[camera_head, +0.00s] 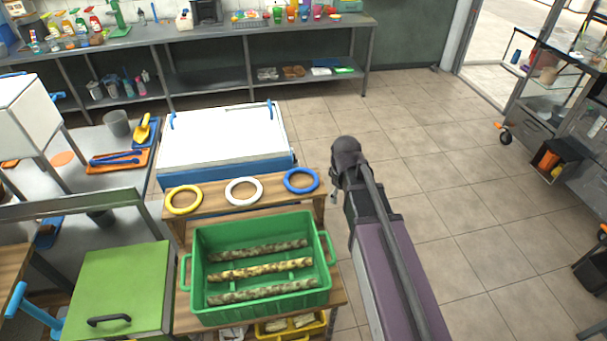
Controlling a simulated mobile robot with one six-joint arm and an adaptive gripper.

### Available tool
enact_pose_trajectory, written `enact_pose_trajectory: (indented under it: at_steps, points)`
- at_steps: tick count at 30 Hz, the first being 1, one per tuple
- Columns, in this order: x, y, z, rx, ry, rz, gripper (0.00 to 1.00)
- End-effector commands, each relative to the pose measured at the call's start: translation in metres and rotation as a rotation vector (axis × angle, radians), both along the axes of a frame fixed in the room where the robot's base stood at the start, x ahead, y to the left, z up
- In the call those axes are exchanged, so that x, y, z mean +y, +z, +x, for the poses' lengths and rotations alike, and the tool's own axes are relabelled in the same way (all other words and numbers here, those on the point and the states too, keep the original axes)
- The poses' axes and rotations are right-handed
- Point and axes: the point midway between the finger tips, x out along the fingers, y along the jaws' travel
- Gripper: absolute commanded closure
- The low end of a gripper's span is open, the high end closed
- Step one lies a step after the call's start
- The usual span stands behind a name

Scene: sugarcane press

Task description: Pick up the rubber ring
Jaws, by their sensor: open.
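Three rings lie flat in a row on a raised wooden shelf (215,207): a yellow ring (183,212) at left, a white ring (244,203) in the middle and a blue ring (301,191) at right. Which one is the rubber ring I cannot tell. My arm reaches up from the lower right. My gripper (334,193) shows only partly, small and dark, just right of the blue ring and the shelf's right end. It is open, with nothing visible in it, and apart from the rings. Its fingers are mostly hidden by my arm.
A green crate (328,272) holding several cane pieces stands in front of the shelf. A white-lidded blue cooler (225,140) is behind it. A green-lidded box (120,285) is at lower left. A long bench (200,36) runs along the back. Tiled floor at right is clear.

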Motion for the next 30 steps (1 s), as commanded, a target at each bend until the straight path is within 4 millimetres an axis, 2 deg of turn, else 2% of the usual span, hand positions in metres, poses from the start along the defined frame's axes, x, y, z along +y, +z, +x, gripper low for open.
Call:
enact_pose_trajectory:
  at_steps: [1, 3, 9, 12, 18, 30]
  points:
    - [0.019, 0.015, 0.018, -0.008, 0.096, -0.007, 0.35]
    - [0.04, 0.024, 0.033, -0.019, 0.233, -0.019, 0.35]
    - [0.092, 0.045, 0.063, -0.046, 0.553, -0.053, 0.35]
    - [0.109, 0.05, 0.072, -0.056, 0.656, -0.065, 0.35]
    - [0.123, 0.053, 0.077, -0.063, 0.741, -0.076, 0.35]
    - [0.123, 0.051, 0.076, -0.063, 0.744, -0.076, 0.35]
